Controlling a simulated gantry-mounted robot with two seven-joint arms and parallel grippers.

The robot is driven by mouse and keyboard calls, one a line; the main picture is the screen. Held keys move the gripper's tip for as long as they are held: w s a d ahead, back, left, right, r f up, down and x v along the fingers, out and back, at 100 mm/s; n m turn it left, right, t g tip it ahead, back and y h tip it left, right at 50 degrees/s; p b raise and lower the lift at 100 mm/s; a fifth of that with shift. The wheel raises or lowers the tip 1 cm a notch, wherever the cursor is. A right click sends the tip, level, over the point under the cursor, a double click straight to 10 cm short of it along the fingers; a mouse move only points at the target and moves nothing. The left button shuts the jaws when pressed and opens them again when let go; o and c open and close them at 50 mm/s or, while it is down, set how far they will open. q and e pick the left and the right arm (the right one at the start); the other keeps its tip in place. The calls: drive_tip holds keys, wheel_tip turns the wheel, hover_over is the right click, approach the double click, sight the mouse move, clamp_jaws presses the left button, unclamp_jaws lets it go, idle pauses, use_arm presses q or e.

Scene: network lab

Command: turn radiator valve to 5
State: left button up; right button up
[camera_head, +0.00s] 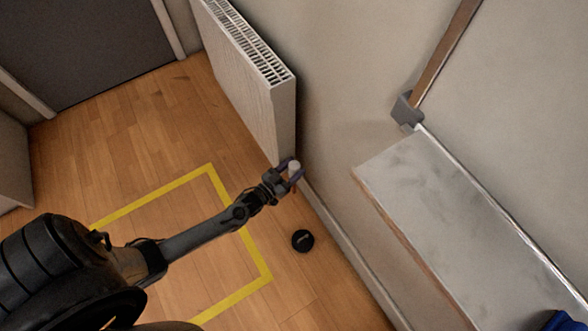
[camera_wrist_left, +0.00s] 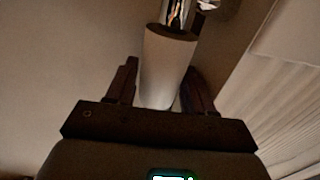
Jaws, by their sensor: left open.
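The white radiator (camera_head: 262,95) stands against the wall in the head view. Its valve (camera_head: 294,166) shows as a small pale knob at the radiator's near lower corner. In the left wrist view the valve head (camera_wrist_left: 167,68) is a white cylinder on a shiny metal fitting (camera_wrist_left: 178,15). My left gripper (camera_head: 288,178) is at the valve, with its fingers (camera_wrist_left: 160,90) open on either side of the white head. Whether a finger touches it I cannot tell. The valve's numbers are not readable. My right gripper is not in view.
A black round object (camera_head: 302,240) lies on the wooden floor near the wall. A pale shelf or worktop (camera_head: 440,205) juts from the wall on the right. Yellow tape (camera_head: 243,240) marks the floor. A dark door (camera_head: 85,40) is at the upper left.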

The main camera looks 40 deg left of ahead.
use_arm(q)
drive_tip(key=shift+w, duration=0.3)
drive_tip(key=c, duration=0.7)
drive_tip(key=shift+m+h, duration=0.8)
drive_tip(key=shift+h, duration=0.3)
drive_tip(key=shift+m+g+h, duration=0.5)
drive_tip(key=shift+m+h, duration=0.2)
drive_tip(key=shift+h, duration=0.4)
drive_tip(key=shift+o, duration=0.2)
drive_tip(key=o, duration=0.7)
drive_tip(key=shift+c, duration=0.2)
drive_tip(key=shift+d+y, duration=0.1)
drive_tip(key=shift+y, duration=0.2)
